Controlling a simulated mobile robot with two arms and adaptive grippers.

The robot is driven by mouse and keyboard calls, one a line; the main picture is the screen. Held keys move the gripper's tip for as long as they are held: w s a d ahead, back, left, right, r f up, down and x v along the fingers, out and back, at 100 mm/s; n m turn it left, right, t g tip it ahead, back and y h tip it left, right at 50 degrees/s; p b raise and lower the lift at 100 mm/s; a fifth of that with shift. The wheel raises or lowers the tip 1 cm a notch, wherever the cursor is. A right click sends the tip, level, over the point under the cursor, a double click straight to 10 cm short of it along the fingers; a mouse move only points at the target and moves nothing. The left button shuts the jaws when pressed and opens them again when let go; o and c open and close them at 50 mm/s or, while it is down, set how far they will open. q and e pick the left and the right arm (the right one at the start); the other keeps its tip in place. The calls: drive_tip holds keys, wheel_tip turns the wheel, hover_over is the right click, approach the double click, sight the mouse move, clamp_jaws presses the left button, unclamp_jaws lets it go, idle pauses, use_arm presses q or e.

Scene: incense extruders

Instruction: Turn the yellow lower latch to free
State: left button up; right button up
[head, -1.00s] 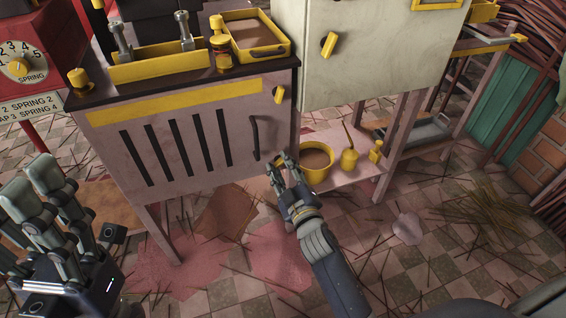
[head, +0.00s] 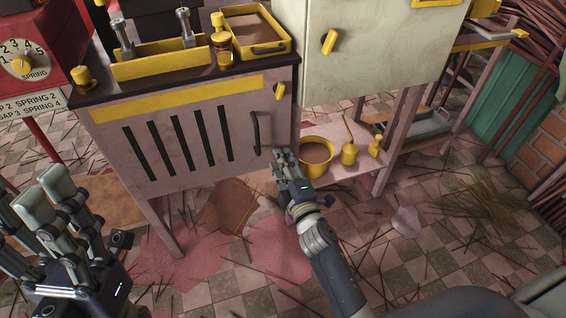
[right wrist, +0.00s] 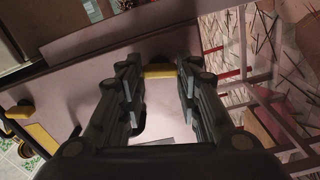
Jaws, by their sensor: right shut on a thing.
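The yellow lower latch (right wrist: 158,70) shows between the fingertips of my right gripper (right wrist: 160,80) in the right wrist view. The fingers are shut on it, one on each side. In the head view my right gripper (head: 284,160) is at the lower right corner of the pink cabinet door (head: 190,135) and hides the latch, so its angle cannot be read there. The yellow upper latch (head: 280,91) sits tilted near the door's upper right. My left gripper (head: 45,215) is at the lower left, open and empty, away from the cabinet.
A black door handle (head: 256,133) stands left of my right gripper. A yellow bowl (head: 317,157) and yellow bottle (head: 349,154) stand on the low pink shelf (head: 345,180) just to the right. The cream cabinet (head: 375,60) overhangs this shelf. Sticks litter the tiled floor.

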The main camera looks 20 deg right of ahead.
drive_tip(key=shift+a, duration=0.1)
idle(0.3)
drive_tip(key=o, duration=1.1)
drive_tip(key=shift+s, duration=3.75)
